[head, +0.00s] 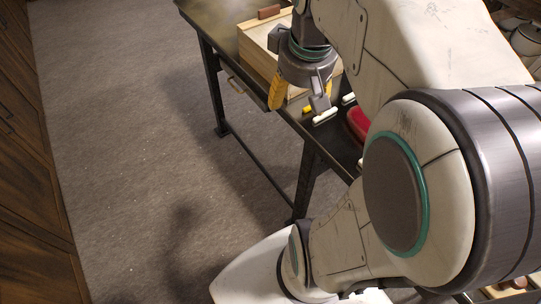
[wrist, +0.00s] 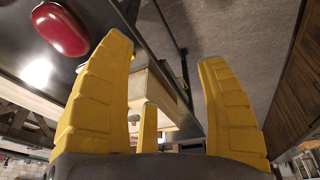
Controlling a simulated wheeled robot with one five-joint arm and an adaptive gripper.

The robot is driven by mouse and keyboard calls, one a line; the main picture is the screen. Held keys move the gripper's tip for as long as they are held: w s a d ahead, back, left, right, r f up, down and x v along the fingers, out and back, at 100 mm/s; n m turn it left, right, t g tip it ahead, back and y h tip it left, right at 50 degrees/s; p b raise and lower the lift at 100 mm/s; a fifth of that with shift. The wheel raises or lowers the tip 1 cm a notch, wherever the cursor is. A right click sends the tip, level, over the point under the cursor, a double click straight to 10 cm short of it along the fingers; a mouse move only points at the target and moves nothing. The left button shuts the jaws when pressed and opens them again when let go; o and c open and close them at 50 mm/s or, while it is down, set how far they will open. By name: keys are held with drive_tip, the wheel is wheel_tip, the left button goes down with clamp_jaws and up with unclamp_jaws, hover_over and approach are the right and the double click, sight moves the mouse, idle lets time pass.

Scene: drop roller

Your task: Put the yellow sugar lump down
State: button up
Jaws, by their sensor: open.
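My gripper (head: 297,108) hangs beside the wooden box near the table's edge. In the wrist view my gripper (wrist: 165,50) has its yellow fingers spread wide, with nothing clearly held between the two large ones. A shorter yellow piece shows low between them, and it looks like a third finger. In the head view a small yellow patch shows by the fingertips. I cannot tell whether it is the yellow sugar lump or part of a finger. I cannot pick out the lump for certain in either view.
The dark table (head: 212,15) carries a pale wooden box (head: 257,55) with a brown block (head: 269,12) on it. A glossy red object (head: 358,123) lies nearer me; it also shows in the wrist view (wrist: 60,28). Grey floor is clear left of the table, with wooden cabinets beyond.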

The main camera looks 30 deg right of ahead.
drive_tip(key=s+a+f+n+t+y, duration=0.1)
drive_tip(key=s+a+f, duration=0.4)
drive_tip(key=a, duration=0.5)
drive_tip(key=shift+s+a, duration=0.2)
drive_tip(key=shift+s, duration=0.85)
